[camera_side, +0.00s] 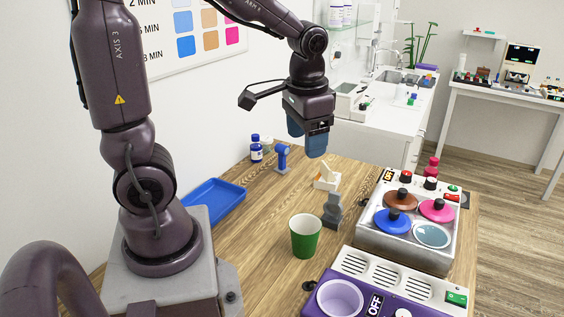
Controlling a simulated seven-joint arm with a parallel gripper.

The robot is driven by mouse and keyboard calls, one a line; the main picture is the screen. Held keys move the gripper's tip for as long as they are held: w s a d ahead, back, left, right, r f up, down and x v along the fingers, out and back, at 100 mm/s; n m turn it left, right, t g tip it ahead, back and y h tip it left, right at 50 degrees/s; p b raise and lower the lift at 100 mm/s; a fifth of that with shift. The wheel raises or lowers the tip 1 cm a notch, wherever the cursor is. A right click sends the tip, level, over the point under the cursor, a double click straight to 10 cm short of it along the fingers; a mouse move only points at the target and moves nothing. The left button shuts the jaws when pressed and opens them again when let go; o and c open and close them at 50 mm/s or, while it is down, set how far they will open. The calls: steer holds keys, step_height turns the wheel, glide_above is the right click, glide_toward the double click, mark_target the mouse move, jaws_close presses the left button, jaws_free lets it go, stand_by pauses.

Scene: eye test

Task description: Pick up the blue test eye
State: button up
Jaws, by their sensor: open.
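A round blue disc with a black knob (392,221), the piece that best fits the blue test eye, sits at the front left of a metal-sided box (398,249) on the right of the table. A brown disc (400,200) and a pink disc (438,210), also with black knobs, sit beside it. My gripper (306,142), with blue fingers, is open and empty. It hangs high over the back of the table, up and left of the box, clear of the blue disc.
A green cup (305,236), a grey stand (332,211) and a cream-coloured holder (326,177) stand left of the box. A purple unit (382,296) lies in front. A blue tray (214,201), blue handheld device (282,158) and bottle (256,150) are farther left. Bare wood (252,228) lies between.

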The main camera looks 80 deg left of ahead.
steer(key=w+a+f+m+g+y, duration=0.2)
steer(key=w+a+f+g, duration=0.2)
steer(key=a+f, duration=0.7)
steer(key=m+g+y, duration=0.4)
steer(key=m+y, duration=0.4)
steer(key=m, duration=0.3)
glide_above(282, 155)
steer(key=w+d, duration=0.2)
steer(key=w, duration=0.1)
step_height(282, 155, down, 5)
step_height(282, 155, down, 6)
steer(key=shift+d+f, duration=0.15)
steer(key=shift+f, duration=0.05)
steer(key=x, duration=0.5)
steer(key=shift+f, duration=0.2)
jaws_close()
